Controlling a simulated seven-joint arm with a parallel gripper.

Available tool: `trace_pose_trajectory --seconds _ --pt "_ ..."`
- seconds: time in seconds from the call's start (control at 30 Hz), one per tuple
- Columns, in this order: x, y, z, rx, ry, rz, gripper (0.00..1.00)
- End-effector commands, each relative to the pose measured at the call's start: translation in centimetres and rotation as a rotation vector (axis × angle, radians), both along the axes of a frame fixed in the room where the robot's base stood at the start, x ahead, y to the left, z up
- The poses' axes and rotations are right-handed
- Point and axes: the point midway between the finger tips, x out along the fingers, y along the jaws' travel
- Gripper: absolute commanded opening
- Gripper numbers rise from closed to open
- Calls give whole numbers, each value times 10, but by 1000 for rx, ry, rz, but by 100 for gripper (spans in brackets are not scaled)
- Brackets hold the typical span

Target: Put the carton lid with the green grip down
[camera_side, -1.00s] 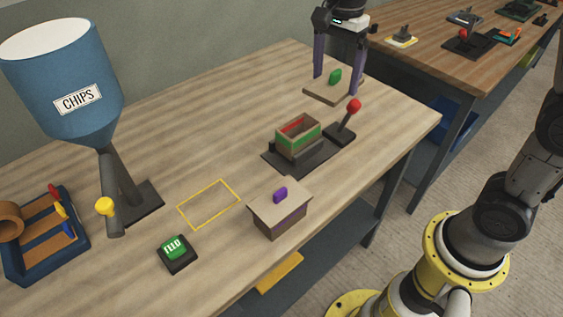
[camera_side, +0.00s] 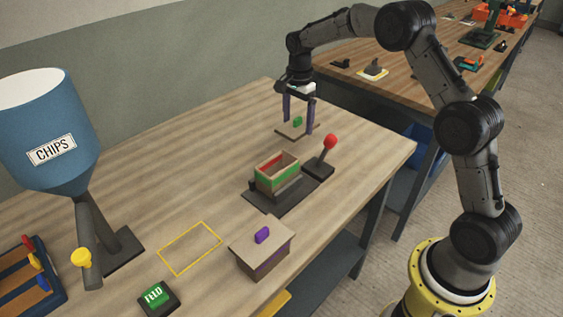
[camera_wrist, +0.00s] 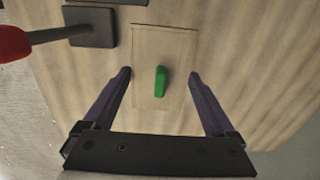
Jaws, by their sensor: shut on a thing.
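The carton lid (camera_side: 296,132), a flat pale-wood board with a green grip (camera_side: 297,121) on top, is beyond the fixture near the table's far right edge. My gripper (camera_side: 298,127) is shut on the lid, one purple finger at each side edge. In the wrist view the lid (camera_wrist: 165,45) lies flat between the fingers, its green grip (camera_wrist: 160,82) upright in the middle. It looks level, at or very close to the tabletop; I cannot tell whether it touches. An open carton (camera_side: 278,182) with green and red sides sits in the dark fixture (camera_side: 262,199).
A red-knobbed lever (camera_side: 330,142) stands close beside the lid, also in the wrist view (camera_wrist: 50,36). A carton with a purple grip (camera_side: 262,252), a yellow outline (camera_side: 191,248), a FEED button (camera_side: 157,297) and the CHIPS hopper (camera_side: 45,140) are nearer. Bare table lies left of the lid.

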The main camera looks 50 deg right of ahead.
Motion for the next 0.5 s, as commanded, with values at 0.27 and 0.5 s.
trace_pose_trajectory --seconds 0.27,0.5 --pt "-1 1 -30 1 3 1 39" --pt "0 1 -63 0 1 1 39"
